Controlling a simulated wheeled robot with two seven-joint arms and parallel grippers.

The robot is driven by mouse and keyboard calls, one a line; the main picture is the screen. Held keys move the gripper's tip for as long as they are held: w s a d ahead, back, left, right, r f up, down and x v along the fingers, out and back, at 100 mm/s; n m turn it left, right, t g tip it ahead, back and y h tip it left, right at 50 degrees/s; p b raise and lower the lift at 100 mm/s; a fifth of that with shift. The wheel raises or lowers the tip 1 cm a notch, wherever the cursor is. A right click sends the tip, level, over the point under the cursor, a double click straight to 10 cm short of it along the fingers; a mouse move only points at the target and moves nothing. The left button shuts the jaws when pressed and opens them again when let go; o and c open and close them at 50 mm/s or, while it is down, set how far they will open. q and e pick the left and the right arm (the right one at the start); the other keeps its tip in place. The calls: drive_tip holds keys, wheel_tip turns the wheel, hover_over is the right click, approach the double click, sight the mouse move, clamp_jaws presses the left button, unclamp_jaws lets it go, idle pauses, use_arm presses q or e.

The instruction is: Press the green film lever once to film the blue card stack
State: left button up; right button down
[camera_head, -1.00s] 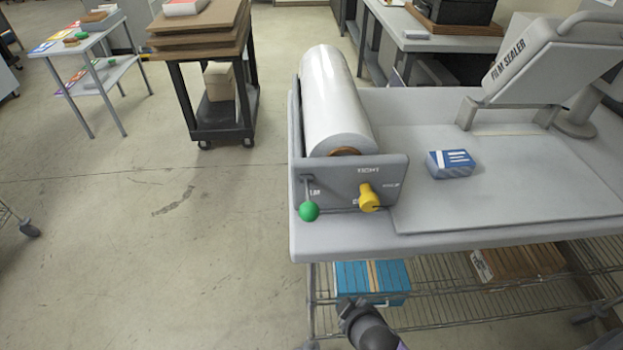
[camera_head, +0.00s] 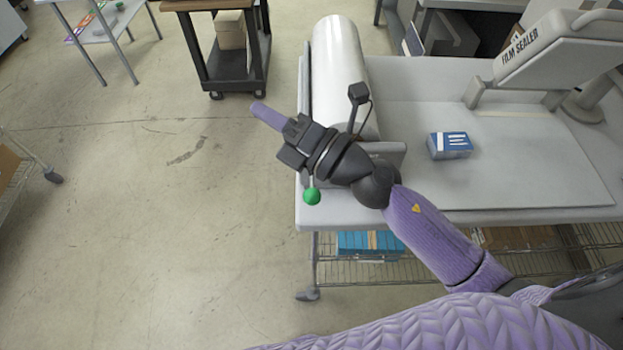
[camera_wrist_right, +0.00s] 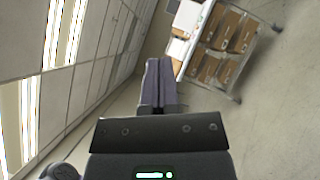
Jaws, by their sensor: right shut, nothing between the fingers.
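The green film lever (camera_head: 312,196) shows its round knob at the front left corner of the film sealer table. My right gripper (camera_head: 258,108) is shut and empty, up and to the left of the knob, out past the table's left edge. Its closed fingers also show in the right wrist view (camera_wrist_right: 158,85). The blue card stack (camera_head: 449,145) lies on the table right of the film roll (camera_head: 338,75). My left gripper is not in view.
The white film sealer (camera_head: 545,52) stands at the back right of the table (camera_head: 540,190). A black cart (camera_head: 235,75) stands behind on the left. Open floor lies left of the table. A wire shelf below holds a blue box (camera_head: 355,243).

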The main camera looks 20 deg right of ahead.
drive_tip(key=d+f+n+g+h+p, duration=0.1)
drive_tip(key=d+f+n+g+h, duration=0.1)
drive_tip(key=n, duration=0.7)
drive_tip(key=d+f+n+g+h+p, duration=0.2)
drive_tip(key=d+n+g+h, duration=0.2)
drive_tip(key=n+g+h, duration=0.3)
drive_tip(key=shift+d+f+n+g, duration=0.3)
drive_tip(key=shift+n+g, duration=0.2)
drive_tip(key=shift+n, duration=0.4)
drive_tip(key=shift+s, duration=0.1)
drive_tip(key=b, duration=0.4)
hover_over(316, 190)
drive_tip(key=f, duration=0.7)
drive_tip(key=shift+w+f, duration=0.1)
drive_tip(key=shift+w, duration=0.3)
drive_tip(key=shift+s+f+b, duration=0.25)
drive_tip(key=shift+f+b, duration=0.4)
drive_tip(key=shift+b, duration=0.15)
drive_tip(key=shift+s+f+b, duration=0.1)
drive_tip(key=shift+f+b, duration=0.3)
drive_tip(key=shift+b, duration=0.05)
